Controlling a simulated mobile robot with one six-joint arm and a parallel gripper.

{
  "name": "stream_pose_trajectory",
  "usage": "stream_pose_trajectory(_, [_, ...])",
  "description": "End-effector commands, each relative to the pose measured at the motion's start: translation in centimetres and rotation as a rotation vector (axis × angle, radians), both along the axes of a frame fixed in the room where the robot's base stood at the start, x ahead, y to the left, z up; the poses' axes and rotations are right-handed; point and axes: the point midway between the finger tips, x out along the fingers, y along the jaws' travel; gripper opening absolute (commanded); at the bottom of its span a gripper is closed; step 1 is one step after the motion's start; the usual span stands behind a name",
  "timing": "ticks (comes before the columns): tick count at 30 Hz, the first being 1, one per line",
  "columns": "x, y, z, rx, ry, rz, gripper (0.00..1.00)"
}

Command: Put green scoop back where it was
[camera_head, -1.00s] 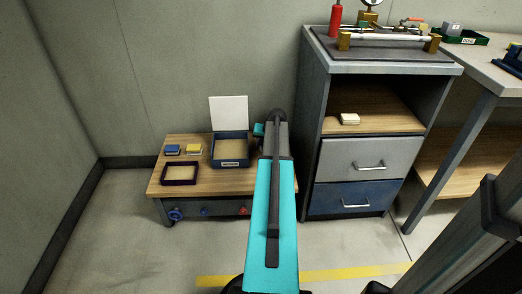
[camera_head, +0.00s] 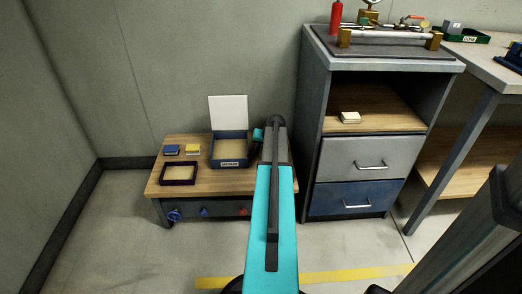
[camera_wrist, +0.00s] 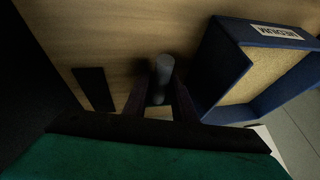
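No green scoop can be made out clearly in either view. In the wrist view, the two dark fingers of my gripper (camera_wrist: 160,92) close in on both sides of a short grey cylinder (camera_wrist: 161,72), which looks like a handle between the fingertips. Its lower part is hidden by the fingers and shadow, and no green shows on it. The gripper is over the low wooden table (camera_head: 215,183), close beside the blue box (camera_head: 231,163) labelled MEDIUM, which also shows in the wrist view (camera_wrist: 218,52). In the head view my arm hides the fingers.
The blue box holds sandy material and has a white panel (camera_head: 228,112) behind it. A dark purple tray (camera_head: 178,183), a small blue block (camera_head: 171,150) and a yellow one (camera_head: 193,150) lie to the left. A grey cabinet (camera_head: 367,155) stands close on the right.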

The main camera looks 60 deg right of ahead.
Motion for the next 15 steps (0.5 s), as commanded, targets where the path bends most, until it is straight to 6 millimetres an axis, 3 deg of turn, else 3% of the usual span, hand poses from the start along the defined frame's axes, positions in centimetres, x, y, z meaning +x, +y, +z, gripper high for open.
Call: stream_pose_trajectory(15, [-0.1, 0.07, 0.55, -0.001, -0.001, 0.0, 0.35])
